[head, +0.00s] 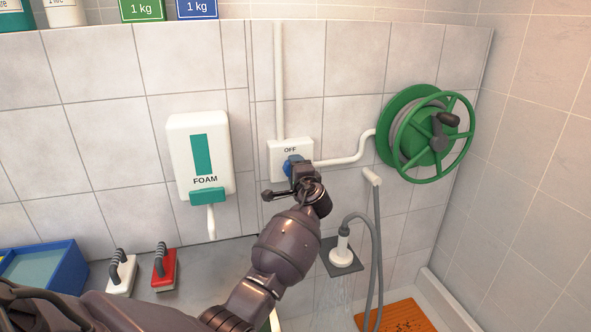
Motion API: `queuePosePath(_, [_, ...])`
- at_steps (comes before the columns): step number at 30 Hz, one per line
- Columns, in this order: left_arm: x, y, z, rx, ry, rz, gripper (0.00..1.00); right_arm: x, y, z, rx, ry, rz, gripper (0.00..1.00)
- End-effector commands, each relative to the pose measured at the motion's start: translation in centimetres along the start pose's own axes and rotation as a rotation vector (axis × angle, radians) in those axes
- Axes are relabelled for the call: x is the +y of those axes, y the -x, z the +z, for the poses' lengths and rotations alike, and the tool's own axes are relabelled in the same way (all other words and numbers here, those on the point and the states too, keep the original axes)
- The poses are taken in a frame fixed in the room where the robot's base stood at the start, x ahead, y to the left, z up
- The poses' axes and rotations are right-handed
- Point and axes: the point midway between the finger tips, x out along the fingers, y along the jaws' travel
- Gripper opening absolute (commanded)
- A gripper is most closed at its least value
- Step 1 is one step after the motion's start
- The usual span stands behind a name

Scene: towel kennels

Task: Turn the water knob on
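The blue water knob (289,166) sits on a white wall box (278,149) marked "OFF". White pipes run up and right from the box. My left gripper (299,172) is at the knob, reaching it from the front right and covering part of it. My own wrist hides the fingertips, so I cannot tell whether they are closed on the knob. Below and right, a white shower head (342,257) hangs on a grey hose, with faint pale streaks like water (337,291) under it. My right gripper is not in view.
A white foam dispenser (186,145) hangs left of the box. A green hose reel (400,150) is on the wall at right. A white brush (121,272), a red brush (164,270) and a blue bin (62,262) stand lower left. An orange mat (400,317) lies lower right.

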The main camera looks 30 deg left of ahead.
Motion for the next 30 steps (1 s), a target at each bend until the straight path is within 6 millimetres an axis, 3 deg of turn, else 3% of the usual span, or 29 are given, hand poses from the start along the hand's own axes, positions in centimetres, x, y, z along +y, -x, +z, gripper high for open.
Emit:
queuePosePath(12, [-0.1, 0.0, 0.0, 0.001, -0.008, -0.002, 0.34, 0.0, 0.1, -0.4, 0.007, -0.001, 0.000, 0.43])
queuePosePath(13, [-0.1, 0.0, 0.0, 0.001, -0.008, -0.002, 0.60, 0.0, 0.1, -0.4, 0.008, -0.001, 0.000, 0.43])
queuePosePath(17, [-0.1, 0.0, 0.0, 0.000, -0.008, -0.002, 0.80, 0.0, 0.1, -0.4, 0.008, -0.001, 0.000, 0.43])
queuePosePath(30, [0.1, 1.0, 0.0, 0.000, -0.007, 0.000, 0.81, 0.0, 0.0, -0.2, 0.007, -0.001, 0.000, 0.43])
